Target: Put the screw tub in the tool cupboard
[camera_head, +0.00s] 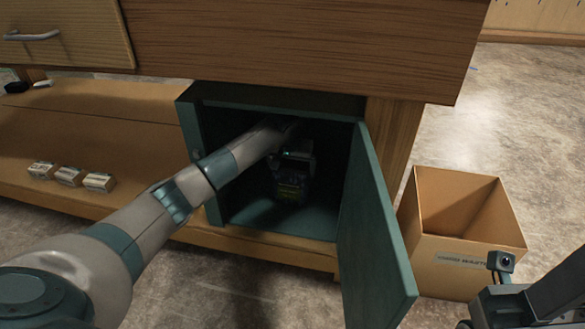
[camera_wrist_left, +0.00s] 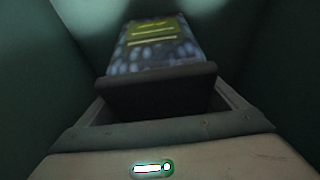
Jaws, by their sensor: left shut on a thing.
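The tool cupboard (camera_head: 281,222) is a dark green box under the workbench, with its door (camera_head: 372,232) swung open to the right. My left arm reaches inside it. My left gripper (camera_head: 293,168) is shut on the screw tub (camera_head: 291,190), a dark tub with a yellow-green label, inside the cupboard near its floor. In the left wrist view the tub (camera_wrist_left: 155,45) shows beyond the dark gripper edge, with green walls around it. Shadow hides whether the tub touches the floor. Part of my right gripper (camera_head: 505,290) shows at the lower right; its fingertips are unclear.
An open cardboard box (camera_head: 465,265) stands on the floor right of the open door. Several small labelled boxes (camera_head: 70,176) sit on the lower wooden shelf (camera_head: 100,125) at left. The workbench (camera_head: 300,45) overhangs the cupboard, with a drawer (camera_head: 65,35) at upper left.

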